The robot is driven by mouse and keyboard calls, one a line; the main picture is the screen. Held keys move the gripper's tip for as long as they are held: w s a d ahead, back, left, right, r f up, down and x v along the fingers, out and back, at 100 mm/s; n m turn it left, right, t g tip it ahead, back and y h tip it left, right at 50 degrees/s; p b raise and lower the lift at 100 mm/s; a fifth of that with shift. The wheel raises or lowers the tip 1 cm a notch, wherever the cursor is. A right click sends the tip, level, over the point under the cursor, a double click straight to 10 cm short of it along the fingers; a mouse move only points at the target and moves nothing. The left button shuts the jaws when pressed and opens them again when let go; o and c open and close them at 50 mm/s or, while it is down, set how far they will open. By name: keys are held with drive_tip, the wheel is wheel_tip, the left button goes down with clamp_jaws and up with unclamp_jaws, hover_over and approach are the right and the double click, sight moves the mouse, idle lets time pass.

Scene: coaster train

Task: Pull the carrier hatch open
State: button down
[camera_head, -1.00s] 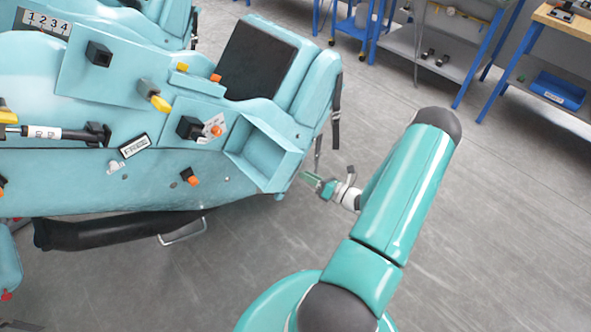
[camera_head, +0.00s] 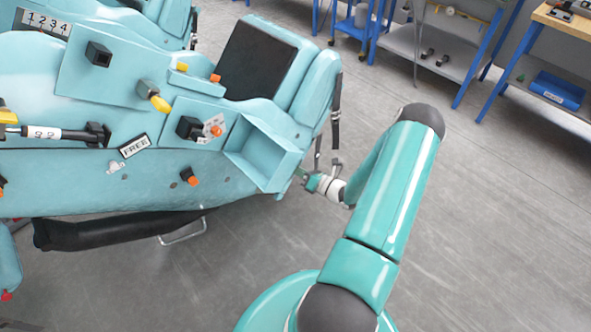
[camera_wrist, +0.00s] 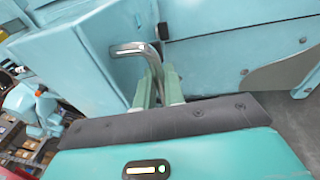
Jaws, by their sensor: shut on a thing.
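The light-blue carrier (camera_head: 200,120) fills the left of the head view. My gripper (camera_head: 301,173) is at its right end, beside the lower corner of an open box-like recess (camera_head: 262,150). In the wrist view, my gripper's two green fingers (camera_wrist: 160,80) are shut on a bent silver handle (camera_wrist: 136,50) by a light-blue panel (camera_wrist: 80,60). The handle's lower part is hidden between and behind the fingers. Which panel is the hatch, and whether it stands open at all, I cannot tell.
A dark strap (camera_head: 336,115) hangs at the carrier's right end, close above my gripper. Blue-legged workbenches (camera_head: 440,60) stand at the back right. The grey floor (camera_head: 500,220) right of my arm is clear.

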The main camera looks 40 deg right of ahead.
sight(287, 173)
drive_tip(key=s+a+r+h, duration=0.1)
drive_tip(key=a+r+m+h, duration=0.1)
drive_tip(key=a+r, duration=0.1)
drive_tip(key=s+a+r+g+h, duration=0.1)
drive_tip(key=a+r, duration=0.1)
drive_tip(key=shift+s+a+m, duration=0.15)
drive_tip(key=shift+s+m, duration=0.2)
drive_tip(key=shift+m, duration=0.05)
drive_tip(key=c, duration=1.6)
unclamp_jaws()
drive_tip(key=shift+o, duration=0.2)
drive_tip(key=s+d+r, duration=0.1)
drive_tip(key=s, duration=1.2)
drive_tip(key=shift+s+d+r, duration=0.15)
drive_tip(key=shift+s+r, duration=0.2)
